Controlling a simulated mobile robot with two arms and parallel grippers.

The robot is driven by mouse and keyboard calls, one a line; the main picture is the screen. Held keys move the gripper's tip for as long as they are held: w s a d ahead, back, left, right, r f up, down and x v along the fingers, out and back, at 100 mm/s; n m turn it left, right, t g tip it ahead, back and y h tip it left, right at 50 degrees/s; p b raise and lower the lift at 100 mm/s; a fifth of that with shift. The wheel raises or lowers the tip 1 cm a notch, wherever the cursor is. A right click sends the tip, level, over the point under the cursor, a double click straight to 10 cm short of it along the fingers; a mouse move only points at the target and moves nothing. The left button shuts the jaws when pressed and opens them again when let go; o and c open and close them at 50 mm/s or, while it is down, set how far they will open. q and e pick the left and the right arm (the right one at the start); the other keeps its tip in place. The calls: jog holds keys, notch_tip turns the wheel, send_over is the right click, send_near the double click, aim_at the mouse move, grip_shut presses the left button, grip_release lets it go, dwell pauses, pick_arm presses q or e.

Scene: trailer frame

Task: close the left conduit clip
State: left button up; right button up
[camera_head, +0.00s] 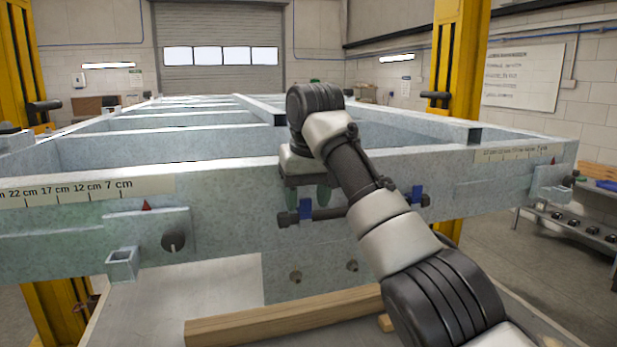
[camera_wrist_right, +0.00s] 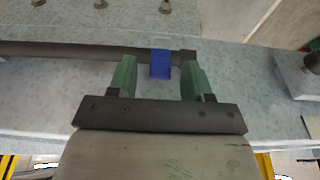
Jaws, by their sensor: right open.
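The left conduit clip (camera_head: 305,208) is a small blue piece near the left end of a dark conduit (camera_head: 330,213) on the front face of the grey trailer frame. My right gripper (camera_head: 308,194) is just at this clip, pointing down with its green fingers apart. In the right wrist view the blue clip (camera_wrist_right: 160,64) shows between the open fingers of the right gripper (camera_wrist_right: 157,70), with a gap on both sides. Whether the clip is open or closed is hard to tell. A second blue clip (camera_head: 415,194) is farther right on the conduit. My left gripper is not in view.
The galvanised front beam (camera_head: 240,190) carries centimetre scales (camera_head: 90,190) and a bracket (camera_head: 165,240) at left. Yellow posts (camera_head: 458,60) stand at both sides. A wooden bar (camera_head: 270,318) lies below the beam. A low shelf (camera_head: 570,235) is at far right.

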jog(key=v, duration=1)
jog(key=shift+f, duration=0.15)
